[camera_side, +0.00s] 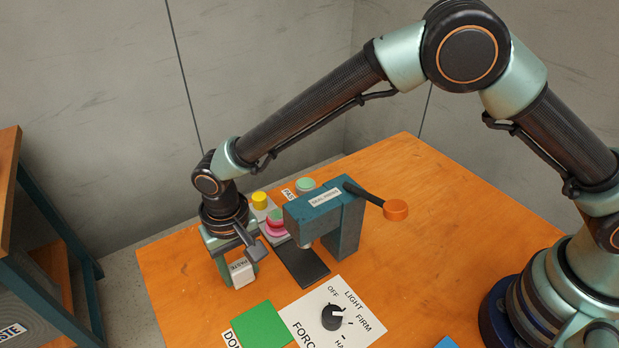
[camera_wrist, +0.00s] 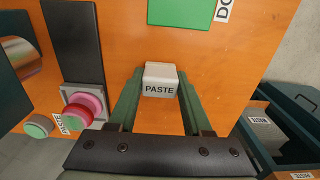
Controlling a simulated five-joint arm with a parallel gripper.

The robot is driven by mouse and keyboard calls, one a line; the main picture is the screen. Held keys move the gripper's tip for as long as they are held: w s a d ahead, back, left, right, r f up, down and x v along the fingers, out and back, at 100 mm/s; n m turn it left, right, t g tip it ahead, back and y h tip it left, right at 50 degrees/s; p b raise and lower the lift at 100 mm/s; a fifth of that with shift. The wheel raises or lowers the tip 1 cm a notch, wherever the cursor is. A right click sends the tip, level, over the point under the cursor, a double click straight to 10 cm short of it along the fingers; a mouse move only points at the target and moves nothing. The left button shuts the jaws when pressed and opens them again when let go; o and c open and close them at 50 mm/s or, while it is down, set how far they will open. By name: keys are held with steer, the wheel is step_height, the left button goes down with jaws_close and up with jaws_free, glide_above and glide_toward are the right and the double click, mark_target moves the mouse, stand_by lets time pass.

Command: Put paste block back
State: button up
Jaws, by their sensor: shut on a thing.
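The paste block (camera_side: 242,272) is a small off-white block marked PASTE, near the table's left front edge in the side view. It shows in the middle of the wrist view (camera_wrist: 159,86), label toward the camera. My gripper (camera_side: 238,266) points down with its green fingers on either side of the block, shut on it. In the wrist view my gripper (camera_wrist: 160,78) has a finger along each side of the block. The block is at or close to the tabletop; I cannot tell whether it touches. Any marked spot under it is hidden.
A teal press (camera_side: 325,212) with an orange-knobbed lever (camera_side: 396,210) stands right of my gripper. Coloured buttons (camera_side: 277,222) sit behind. A green pad (camera_side: 262,326) and white dial panel (camera_side: 335,312) lie in front. A waste bin (camera_wrist: 290,125) stands off the table.

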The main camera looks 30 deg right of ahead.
steer(key=shift+f, duration=0.1)
steer(key=o, duration=1.2)
